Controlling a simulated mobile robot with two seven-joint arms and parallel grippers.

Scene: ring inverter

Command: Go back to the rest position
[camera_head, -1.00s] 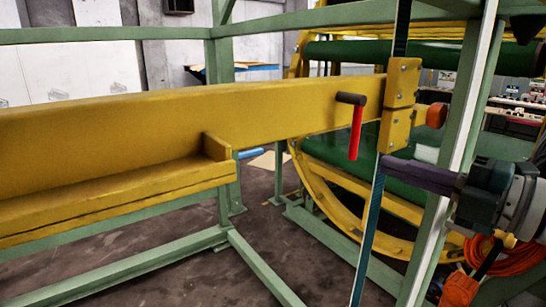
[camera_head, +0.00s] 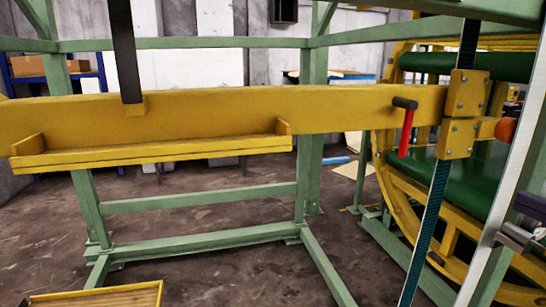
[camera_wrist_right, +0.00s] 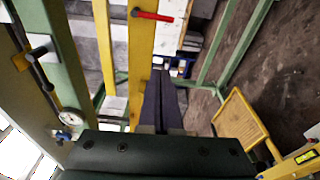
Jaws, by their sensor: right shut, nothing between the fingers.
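My right gripper (camera_head: 530,205) shows only in part at the right edge of the head view, beside the pale upright of the green frame. In the right wrist view its two dark fingers (camera_wrist_right: 161,78) lie together, shut and empty. The yellow beam (camera_head: 220,106) runs across the head view, with a red handle (camera_head: 405,132) hanging at its right part. The red handle also shows in the right wrist view (camera_wrist_right: 152,15), beyond the fingertips and apart from them. My left gripper is in neither view.
A green frame (camera_head: 305,180) stands around the beam. The yellow ring machine (camera_head: 400,190) with green rollers is at the right. A yellow-rimmed tray (camera_head: 110,296) is at the bottom left. Bare floor (camera_head: 210,270) shows below the beam.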

